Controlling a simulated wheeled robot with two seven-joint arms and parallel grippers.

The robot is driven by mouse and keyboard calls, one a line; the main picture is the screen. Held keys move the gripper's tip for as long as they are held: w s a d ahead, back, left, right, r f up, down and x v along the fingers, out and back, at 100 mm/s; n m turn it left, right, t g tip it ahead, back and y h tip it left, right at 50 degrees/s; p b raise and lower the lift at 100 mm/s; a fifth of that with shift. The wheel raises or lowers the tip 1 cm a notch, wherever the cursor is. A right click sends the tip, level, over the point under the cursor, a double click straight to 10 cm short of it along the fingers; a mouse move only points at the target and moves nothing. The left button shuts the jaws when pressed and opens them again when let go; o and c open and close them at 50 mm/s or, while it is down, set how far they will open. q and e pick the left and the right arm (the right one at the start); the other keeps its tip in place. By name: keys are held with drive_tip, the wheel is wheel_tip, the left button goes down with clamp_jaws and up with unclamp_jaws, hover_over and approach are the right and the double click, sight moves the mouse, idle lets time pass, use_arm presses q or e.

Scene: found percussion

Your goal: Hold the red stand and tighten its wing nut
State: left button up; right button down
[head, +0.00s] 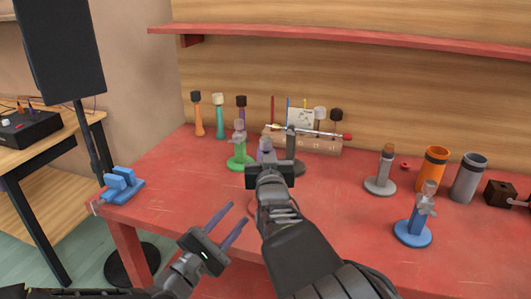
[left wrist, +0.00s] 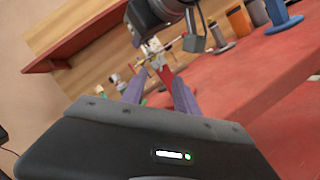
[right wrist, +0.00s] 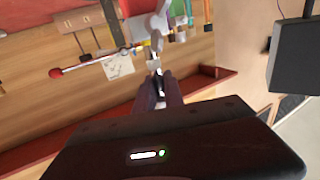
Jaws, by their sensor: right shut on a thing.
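The red stand (left wrist: 165,77) shows in the left wrist view beyond and between my left fingers, with a pale grey wing nut (left wrist: 154,48) near its top. In the head view my right gripper and arm hide most of this stand. My left gripper (head: 220,222) is open and empty, low at the table's front edge; its purple fingers (left wrist: 158,90) point toward the stand, apart from it. My right gripper (head: 266,155) is shut, and in the right wrist view its fingers (right wrist: 158,88) meet at a small grey piece, apparently the wing nut. The exact contact is partly hidden.
A green stand (head: 240,152) is left of my right gripper. A grey stand (head: 380,178), a blue stand (head: 413,228) and an orange cup (head: 432,172) stand to the right. A blue clamp (head: 122,184) sits at the left edge.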

use_arm(q)
drive_tip(key=shift+c, duration=0.8)
drive_tip(key=shift+a+f, duration=0.2)
drive_tip(key=shift+a, duration=0.1)
drive_tip(key=shift+w+a+f+n+y, duration=0.1)
drive_tip(key=shift+a+f+n+y, duration=0.15)
drive_tip(key=shift+n, duration=0.25)
drive_tip(key=shift+w+a+f+n+y, duration=0.1)
drive_tip(key=shift+a+f+n+y, duration=0.05)
drive_tip(key=shift+f+n, duration=0.3)
drive_tip(key=s+n, duration=0.1)
drive_tip(key=d+n+t, duration=0.1)
drive_tip(key=s+n+t, duration=0.1)
drive_tip(key=shift+s+d+f, duration=0.3)
